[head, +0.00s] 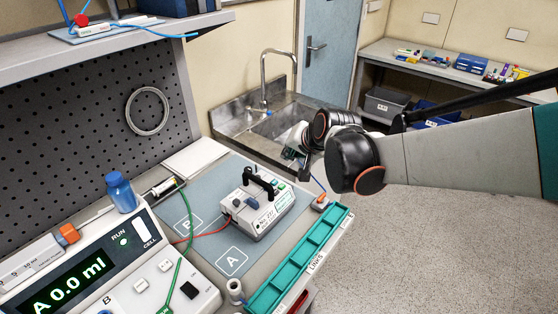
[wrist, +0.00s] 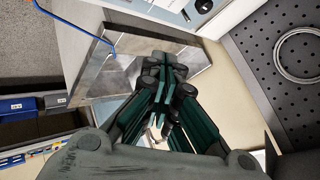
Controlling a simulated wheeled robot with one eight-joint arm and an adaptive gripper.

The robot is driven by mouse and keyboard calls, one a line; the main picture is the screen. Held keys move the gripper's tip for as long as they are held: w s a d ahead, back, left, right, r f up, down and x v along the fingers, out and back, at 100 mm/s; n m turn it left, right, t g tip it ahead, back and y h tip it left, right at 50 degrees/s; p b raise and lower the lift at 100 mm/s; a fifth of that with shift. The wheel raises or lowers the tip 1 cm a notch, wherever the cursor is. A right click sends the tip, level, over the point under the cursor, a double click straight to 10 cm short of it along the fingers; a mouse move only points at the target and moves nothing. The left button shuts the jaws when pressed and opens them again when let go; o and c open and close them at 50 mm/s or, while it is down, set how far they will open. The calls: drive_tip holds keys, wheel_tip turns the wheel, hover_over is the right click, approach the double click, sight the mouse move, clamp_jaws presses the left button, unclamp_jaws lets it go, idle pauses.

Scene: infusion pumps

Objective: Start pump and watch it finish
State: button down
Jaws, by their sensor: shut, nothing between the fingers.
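A small white pump box (head: 262,218) with a black carry handle stands on the grey-blue mat (head: 215,258), behind the "A" mark. Its front has a dark knob and small printed text that I cannot read fully. A larger white unit (head: 150,285) at the lower left has a display (head: 68,288) reading "A 0.0 ml" and a green light by "RUN". My gripper (head: 304,172) is beyond the pump box to the upper right, apart from it and near the sink. In the wrist view my gripper (wrist: 163,62) has its fingers together, with nothing held.
A teal divided tray (head: 300,262) marked "LINES" runs along the bench's right edge. A metal sink (head: 270,122) lies beyond. The floor at right is clear.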

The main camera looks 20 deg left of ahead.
sight(284, 185)
drive_tip(key=f+b, duration=0.1)
drive_tip(key=f, duration=0.1)
drive_tip(key=s+f+b, duration=0.1)
drive_tip(key=f+b, duration=0.1)
drive_tip(key=s+a+f+b, duration=0.1)
drive_tip(key=f+b, duration=0.1)
drive_tip(key=f, duration=0.1)
drive_tip(key=shift+f, duration=0.1)
drive_tip(key=shift+a+f, duration=0.1)
drive_tip(key=shift+f, duration=0.05)
idle(1.2)
drive_tip(key=shift+s+f+b, duration=0.1)
drive_tip(key=shift+f+b, duration=0.15)
drive_tip(key=shift+b, duration=0.05)
drive_tip(key=shift+f+b, duration=0.3)
drive_tip(key=shift+f, duration=0.15)
idle(0.7)
idle(0.3)
drive_tip(key=shift+w+r+p, duration=0.25)
drive_tip(key=shift+r+p, duration=0.4)
drive_tip(key=shift+r, duration=0.2)
drive_tip(key=shift+r, duration=0.1)
